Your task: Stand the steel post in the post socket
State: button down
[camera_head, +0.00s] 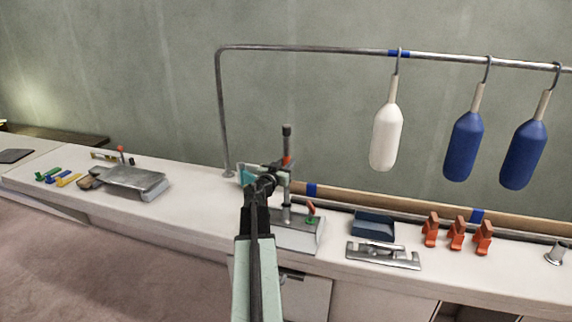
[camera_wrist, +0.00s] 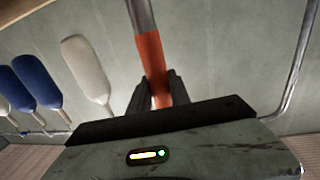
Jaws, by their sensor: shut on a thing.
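The steel post (camera_head: 287,145) stands upright in the head view, with a dark top and an orange band. It also shows in the wrist view (camera_wrist: 142,15), where the orange band runs down between the fingers. My gripper (camera_head: 270,181) is shut on the post around the banded part; its fingers also show in the wrist view (camera_wrist: 158,92). Below the gripper, a grey upright length comes down over a steel base plate (camera_head: 298,238), which seems to carry the post socket. I cannot tell whether the post's foot is inside it, because my arm and gripper hide part of it.
A red lever on a green foot (camera_head: 311,212) stands on the plate. A blue tray (camera_head: 373,224), a steel fitting (camera_head: 383,255) and orange clips (camera_head: 456,234) lie right. A rail (camera_head: 320,49) with hanging fenders (camera_head: 386,137) spans above.

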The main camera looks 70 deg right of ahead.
jog(key=shift+f+b, duration=1.75)
jog(key=shift+f, duration=0.3)
jog(key=c, duration=1.1)
grip_release()
jog(key=a, duration=0.7)
jog(key=shift+w+a, duration=0.25)
jog(key=shift+a, duration=0.15)
